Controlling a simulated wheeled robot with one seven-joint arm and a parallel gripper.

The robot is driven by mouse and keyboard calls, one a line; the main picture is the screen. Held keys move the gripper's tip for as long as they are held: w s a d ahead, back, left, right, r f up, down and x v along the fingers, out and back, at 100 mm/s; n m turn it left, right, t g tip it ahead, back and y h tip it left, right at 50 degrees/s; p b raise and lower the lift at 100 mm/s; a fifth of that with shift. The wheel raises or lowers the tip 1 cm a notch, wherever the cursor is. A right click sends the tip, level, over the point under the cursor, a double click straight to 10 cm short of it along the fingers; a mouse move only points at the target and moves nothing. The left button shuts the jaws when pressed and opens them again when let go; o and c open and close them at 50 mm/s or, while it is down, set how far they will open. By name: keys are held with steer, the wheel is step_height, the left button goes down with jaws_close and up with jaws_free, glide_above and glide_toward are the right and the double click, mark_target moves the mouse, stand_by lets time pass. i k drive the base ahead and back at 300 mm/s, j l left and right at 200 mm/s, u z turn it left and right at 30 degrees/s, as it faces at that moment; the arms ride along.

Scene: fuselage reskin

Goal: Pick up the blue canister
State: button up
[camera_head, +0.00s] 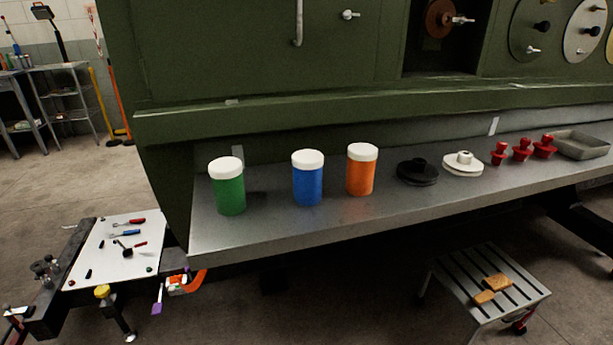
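The blue canister (308,185) has a white lid and stands upright on the grey metal shelf (400,213). It is between a green canister (230,193) on its left and an orange canister (360,175) on its right, both also with white lids. There are small gaps between the canisters. My gripper is not in view.
Right of the canisters on the shelf are a black disc (417,173), a white disc (463,164), several red knobs (522,150) and a grey tray (581,145). A green fuselage wall (250,60) rises behind. A tool table (118,255) and a slatted stool (467,287) stand below.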

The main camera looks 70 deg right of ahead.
mark_target(308, 163)
steer(key=i+j, duration=0.15)
steer(key=i, duration=0.35)
steer(key=z, duration=0.9)
steer(key=i+z, duration=0.1)
steer(key=z, duration=0.3)
steer(key=j+z, duration=0.1)
steer(key=z, duration=0.8)
steer(key=j+z, duration=0.1)
steer(key=z, duration=0.35)
